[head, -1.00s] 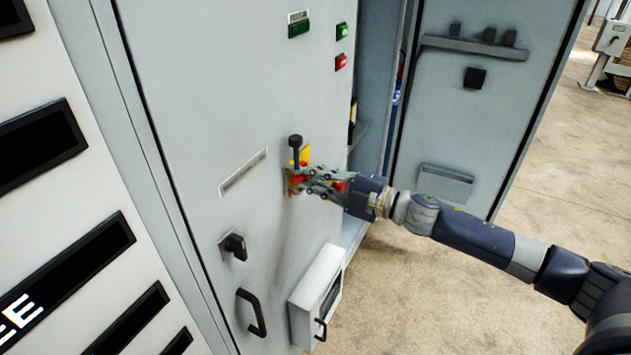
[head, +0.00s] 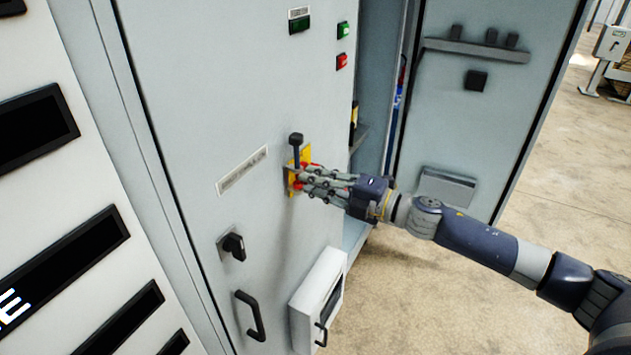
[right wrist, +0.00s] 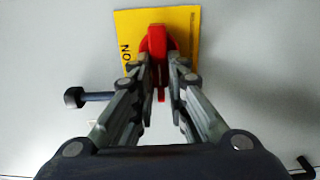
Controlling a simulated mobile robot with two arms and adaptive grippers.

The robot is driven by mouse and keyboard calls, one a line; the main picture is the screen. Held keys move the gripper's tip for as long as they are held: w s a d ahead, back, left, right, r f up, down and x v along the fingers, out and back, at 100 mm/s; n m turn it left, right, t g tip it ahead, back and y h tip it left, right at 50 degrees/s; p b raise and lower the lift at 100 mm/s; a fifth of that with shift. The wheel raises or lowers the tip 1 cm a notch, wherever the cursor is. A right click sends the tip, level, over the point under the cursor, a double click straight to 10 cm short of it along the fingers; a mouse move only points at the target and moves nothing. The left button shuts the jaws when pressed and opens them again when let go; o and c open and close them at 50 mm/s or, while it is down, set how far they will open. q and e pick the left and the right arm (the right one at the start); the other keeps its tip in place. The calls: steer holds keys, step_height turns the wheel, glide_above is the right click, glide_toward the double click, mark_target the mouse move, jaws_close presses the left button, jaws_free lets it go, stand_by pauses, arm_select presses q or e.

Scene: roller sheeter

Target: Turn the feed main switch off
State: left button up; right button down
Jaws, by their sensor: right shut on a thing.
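The feed main switch is a red rotary handle (right wrist: 157,42) on a yellow plate (right wrist: 188,22) on the grey cabinet front. Lettering like "ON" shows along the plate's left edge in the right wrist view. The red handle runs up and down in that view. My right gripper (head: 304,178) is shut on it, with one finger on each side in the right wrist view (right wrist: 161,75). In the head view the fingers hide much of the switch, while part of the yellow plate (head: 306,153) shows above them. My left gripper is not in view.
A black-knobbed lever (head: 296,146) stands close above the gripper. A black rotary knob (head: 233,246), a door handle (head: 250,314) and a white box (head: 315,298) are lower down. Green (head: 343,30) and red (head: 342,61) buttons are higher. An open cabinet door (head: 480,120) stands right.

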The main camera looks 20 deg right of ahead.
steer(key=c, duration=1.6)
jaws_free()
steer(key=shift+s+d, duration=0.1)
steer(key=shift+v, duration=5.85)
